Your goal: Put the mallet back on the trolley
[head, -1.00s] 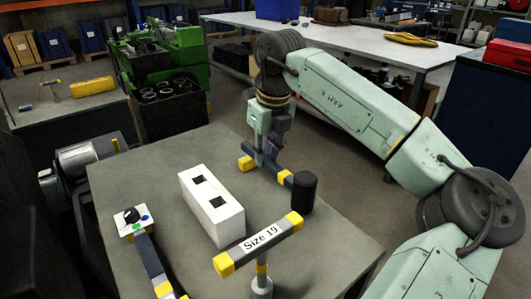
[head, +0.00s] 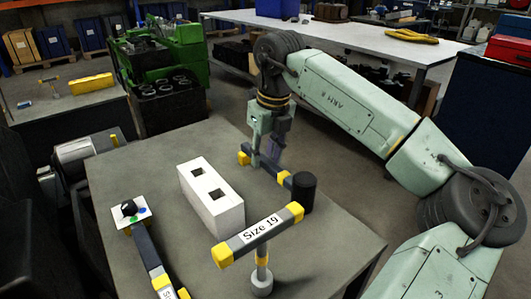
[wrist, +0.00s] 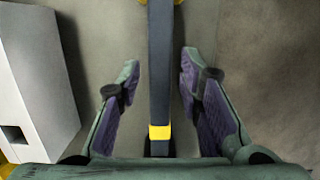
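The mallet has a black cylindrical head (head: 304,192) and a dark handle with yellow bands (head: 284,178). It lies on the grey tabletop (head: 330,240) in front of me. My gripper (head: 268,160) is down at the handle from above. In the wrist view the handle (wrist: 160,80) runs between my two fingers (wrist: 158,75), with a gap on each side, so the gripper is open. I cannot tell for certain which surface is the trolley; a lower grey top (head: 70,122) stands at the back left.
A white block with two square holes (head: 212,200) stands left of the mallet. A T-handled tool marked Size 19 (head: 258,236) stands upright in front. A yellow case (head: 92,84) is on the back-left top.

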